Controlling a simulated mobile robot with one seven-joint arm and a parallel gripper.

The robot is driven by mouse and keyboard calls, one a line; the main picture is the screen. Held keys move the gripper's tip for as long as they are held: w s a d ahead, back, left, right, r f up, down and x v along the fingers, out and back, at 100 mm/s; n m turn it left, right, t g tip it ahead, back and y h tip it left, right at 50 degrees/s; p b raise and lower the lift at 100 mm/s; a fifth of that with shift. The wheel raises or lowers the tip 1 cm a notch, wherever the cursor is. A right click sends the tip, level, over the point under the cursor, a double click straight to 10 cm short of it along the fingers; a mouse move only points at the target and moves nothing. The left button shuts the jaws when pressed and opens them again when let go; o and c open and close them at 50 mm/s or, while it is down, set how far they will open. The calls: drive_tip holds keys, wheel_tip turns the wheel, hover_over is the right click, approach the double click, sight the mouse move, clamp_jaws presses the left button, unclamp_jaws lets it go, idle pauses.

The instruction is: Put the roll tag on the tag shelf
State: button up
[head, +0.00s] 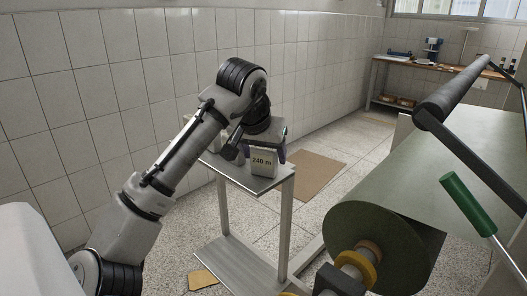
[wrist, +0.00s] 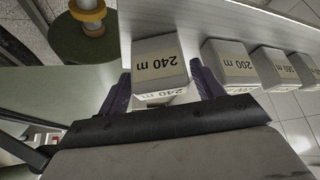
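The roll tag is a pale block marked "240 m" (head: 262,163). It stands upright on the top of a narrow metal stand (head: 228,168), the likely tag shelf. It also shows in the wrist view (wrist: 158,47). My gripper (head: 263,153) reaches down over it, with one purple finger on each side. In the wrist view my gripper (wrist: 161,80) has its fingers apart, with the tag between and just past the tips. Small gaps seem to show beside the tag. Its underside is hidden.
The wrist view shows a row of like blocks beside the tag, marked "200 m" (wrist: 231,62) and "180 m" (wrist: 272,68), with another beyond. A large green roll (head: 385,225) lies to the right. A green handle (head: 465,203) and dark bar (head: 455,88) stick out there.

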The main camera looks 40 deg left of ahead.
drive_tip(key=shift+o, duration=0.7)
drive_tip(key=shift+r, duration=0.1)
drive_tip(key=shift+r, duration=0.2)
drive_tip(key=v, duration=1.1)
drive_tip(key=shift+s+r, duration=0.25)
drive_tip(key=shift+r, duration=0.05)
drive_tip(key=shift+d, duration=0.15)
